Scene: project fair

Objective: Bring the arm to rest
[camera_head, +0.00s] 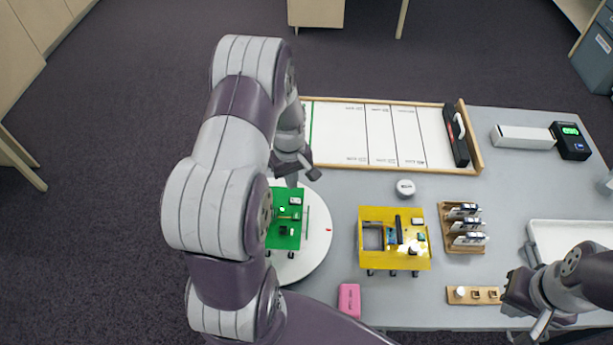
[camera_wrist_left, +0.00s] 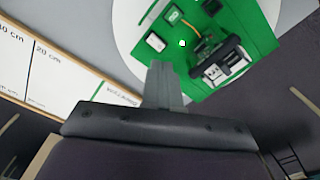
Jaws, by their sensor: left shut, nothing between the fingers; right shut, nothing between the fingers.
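My left arm reaches in from the left, and its gripper (camera_head: 298,170) is above the table near the far edge of a white round plate. The gripper is shut and empty; its closed fingers also show in the left wrist view (camera_wrist_left: 164,85). A green board (camera_head: 287,222) with small parts lies on the white round plate (camera_head: 318,235), just in front of that gripper, and it fills the top of the left wrist view (camera_wrist_left: 230,50). My right gripper (camera_head: 535,325) is at the lower right, shut and empty, near the table's front edge.
A yellow board (camera_head: 393,262) stands mid-table. A wooden-framed whiteboard (camera_head: 340,133) lies at the back. A small round white thing (camera_head: 405,187), a pink block (camera_head: 349,300), a wooden rack (camera_head: 445,229), a wooden strip (camera_head: 486,301) and a white tray (camera_head: 570,232) are around. Bare grey table lies between them.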

